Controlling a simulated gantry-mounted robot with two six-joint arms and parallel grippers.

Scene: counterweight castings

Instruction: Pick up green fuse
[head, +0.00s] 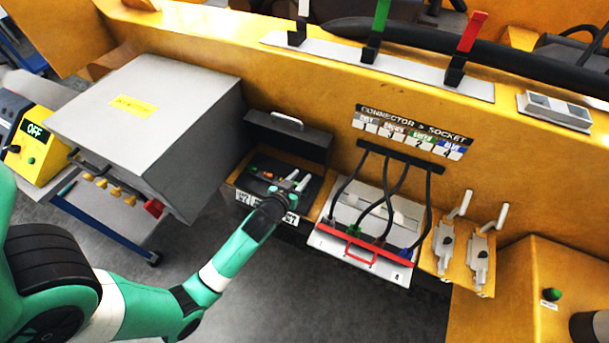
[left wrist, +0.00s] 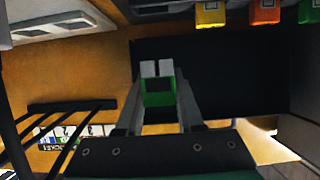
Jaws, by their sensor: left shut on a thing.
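My left gripper (head: 296,181) reaches into the open dark fuse box (head: 318,187) in the head view. In the left wrist view its two fingers (left wrist: 158,70) are closed around a green fuse (left wrist: 158,97), which shows between them. The fingers cover part of this fuse. A yellow fuse (left wrist: 210,14), an orange fuse (left wrist: 264,12) and another green fuse (left wrist: 309,12) are at the top right edge of the left wrist view, apart from my fingers. My right gripper is not in view.
The box's raised lid (head: 290,140) stands behind my gripper. A large grey cabinet (head: 150,120) is to the left. A connector panel (head: 372,215) with black cables is to the right, with two grey levers (head: 480,250) beyond it. Green and red levers (head: 378,30) are above.

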